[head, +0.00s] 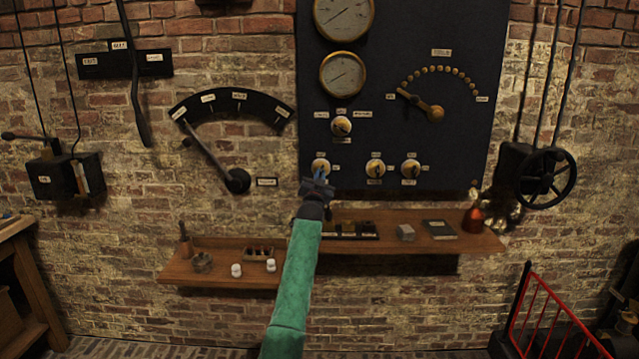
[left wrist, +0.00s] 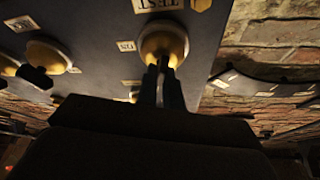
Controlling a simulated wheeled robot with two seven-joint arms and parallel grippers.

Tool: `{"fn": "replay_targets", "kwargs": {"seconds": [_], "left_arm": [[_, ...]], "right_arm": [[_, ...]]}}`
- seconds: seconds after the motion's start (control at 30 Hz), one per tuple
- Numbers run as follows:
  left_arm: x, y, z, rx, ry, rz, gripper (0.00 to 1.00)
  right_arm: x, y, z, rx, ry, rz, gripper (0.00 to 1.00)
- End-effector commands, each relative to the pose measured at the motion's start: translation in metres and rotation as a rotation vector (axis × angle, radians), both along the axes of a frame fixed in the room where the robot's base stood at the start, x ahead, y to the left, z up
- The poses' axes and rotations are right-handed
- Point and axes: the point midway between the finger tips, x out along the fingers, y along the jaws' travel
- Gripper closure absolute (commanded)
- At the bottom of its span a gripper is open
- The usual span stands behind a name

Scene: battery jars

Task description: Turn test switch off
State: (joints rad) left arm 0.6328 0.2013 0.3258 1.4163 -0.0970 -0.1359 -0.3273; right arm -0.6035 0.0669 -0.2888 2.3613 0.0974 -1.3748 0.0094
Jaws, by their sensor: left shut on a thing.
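The test switch is a round brass and cream rotary knob at the lower left of the dark panel (head: 455,150). In the head view the knob (head: 320,165) shows just above my left gripper (head: 318,188). In the left wrist view the knob (left wrist: 163,42) sits under a label reading TEST (left wrist: 158,4). My left gripper's fingers (left wrist: 163,75) are close together on the switch's handle, which they mostly hide. An ON label (left wrist: 126,46) is beside the knob. The switch's exact position cannot be read. My right gripper is not in view.
Two similar knobs (head: 375,168) (head: 410,169) sit to the right on the panel, and one knob (head: 341,126) above. A wooden shelf (head: 480,241) with small items runs below the panel. A lower shelf (head: 205,277) is at left.

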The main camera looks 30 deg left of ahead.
Motion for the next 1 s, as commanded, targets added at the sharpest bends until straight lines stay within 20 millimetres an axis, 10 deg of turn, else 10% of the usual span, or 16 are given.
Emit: {"fn": "replay_targets", "kwargs": {"seconds": [1.0], "left_arm": [[0.002,-0.002,-0.004,-0.317,-0.188,-0.001,1.0]], "right_arm": [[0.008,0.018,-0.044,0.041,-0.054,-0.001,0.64]]}}
